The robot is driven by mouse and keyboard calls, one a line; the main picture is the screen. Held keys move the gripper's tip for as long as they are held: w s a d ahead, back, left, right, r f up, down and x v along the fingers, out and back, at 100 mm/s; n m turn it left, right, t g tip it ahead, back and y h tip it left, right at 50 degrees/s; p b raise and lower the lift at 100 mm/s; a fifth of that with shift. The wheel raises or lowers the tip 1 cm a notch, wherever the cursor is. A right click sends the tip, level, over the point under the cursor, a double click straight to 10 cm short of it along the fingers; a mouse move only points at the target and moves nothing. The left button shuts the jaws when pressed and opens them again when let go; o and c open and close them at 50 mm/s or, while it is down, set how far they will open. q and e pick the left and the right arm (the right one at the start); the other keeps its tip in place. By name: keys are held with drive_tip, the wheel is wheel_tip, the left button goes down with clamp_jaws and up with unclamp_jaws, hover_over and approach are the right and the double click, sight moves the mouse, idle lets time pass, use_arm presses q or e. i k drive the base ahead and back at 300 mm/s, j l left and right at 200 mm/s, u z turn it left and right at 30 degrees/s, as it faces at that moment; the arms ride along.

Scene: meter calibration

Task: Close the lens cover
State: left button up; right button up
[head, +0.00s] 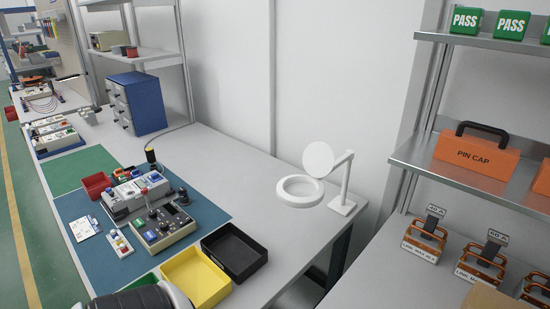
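A white magnifier lamp stands on the right part of the bench, with its square base and upright post (344,190) near the bench's right edge. Its round lens ring (281,187) lies roughly level at the end of the arm, above the bench top. The white round lens cover (318,159) is tilted up behind the ring, standing open and clear of the lens opening. Neither of my grippers shows in the head view, so their states cannot be seen.
A yellow bin (191,282) and a black bin (235,253) sit left of the lamp at the front. Meters and a control box (165,228) stand on a blue mat. An orange PIN CAP case (474,158) is on the right shelf. Bench room around the lamp is clear.

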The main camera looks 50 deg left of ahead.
sight(318, 160)
drive_tip(key=u, duration=1.4)
